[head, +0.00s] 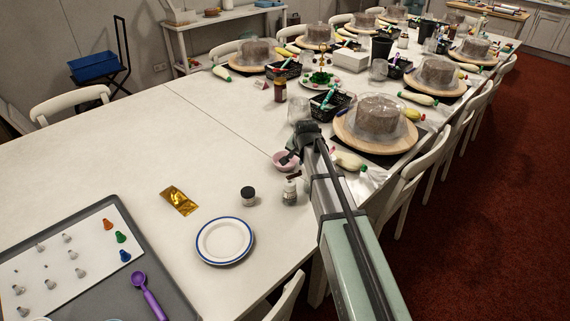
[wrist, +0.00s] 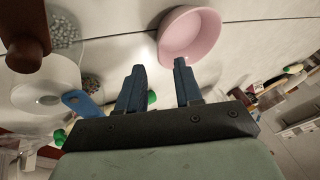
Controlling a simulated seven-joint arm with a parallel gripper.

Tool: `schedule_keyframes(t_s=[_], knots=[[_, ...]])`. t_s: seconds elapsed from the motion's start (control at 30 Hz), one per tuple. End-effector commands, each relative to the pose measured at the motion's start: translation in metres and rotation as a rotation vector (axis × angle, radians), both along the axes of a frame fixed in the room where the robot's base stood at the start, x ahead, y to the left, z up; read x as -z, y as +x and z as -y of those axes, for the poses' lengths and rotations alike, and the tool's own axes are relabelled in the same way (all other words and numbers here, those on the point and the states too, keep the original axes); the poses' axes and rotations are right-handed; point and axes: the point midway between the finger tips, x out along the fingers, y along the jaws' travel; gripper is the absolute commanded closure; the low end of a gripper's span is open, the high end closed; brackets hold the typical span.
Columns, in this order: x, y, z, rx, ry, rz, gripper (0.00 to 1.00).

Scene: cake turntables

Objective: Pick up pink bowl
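The pink bowl (head: 285,161) stands on the white table, partly hidden behind my gripper in the head view. In the wrist view the pink bowl (wrist: 190,36) shows just beyond the fingertips, nearer the right finger. My gripper (wrist: 157,64) has its two blue-grey fingers spread apart with nothing between them. In the head view my gripper (head: 290,157) is dark and small, at the bowl's near edge. I cannot tell whether a finger touches the bowl.
A small dark-lidded jar (head: 248,196) and a bottle (head: 290,191) stand near the bowl. A wooden turntable with a covered cake (head: 376,118) is to the right. A blue-rimmed plate (head: 224,241) and gold packet (head: 180,201) lie nearer. The table's left middle is clear.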

Motion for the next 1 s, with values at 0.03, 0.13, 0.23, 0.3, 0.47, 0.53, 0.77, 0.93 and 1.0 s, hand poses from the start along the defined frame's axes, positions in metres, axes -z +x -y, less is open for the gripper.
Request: schedule_keyframes(t_s=[0.03,0.13,0.23,0.3,0.47,0.53,0.77,0.93,1.0], knots=[[0.002,0.002,0.000,0.000,0.000,-0.001,0.65],[0.009,0.006,-0.001,0.000,0.000,-0.002,0.65],[0.019,0.014,-0.002,0.000,0.000,-0.001,0.65],[0.028,0.019,-0.002,0.000,0.000,-0.001,0.65],[0.042,0.026,-0.004,0.000,0.000,0.000,0.65],[0.043,0.027,-0.004,0.000,0.000,0.000,0.65],[0.043,0.026,-0.004,0.000,0.000,0.000,0.71],[0.043,0.026,-0.004,0.000,0.000,0.000,0.87],[0.043,0.026,-0.004,0.000,0.000,0.000,0.94]])
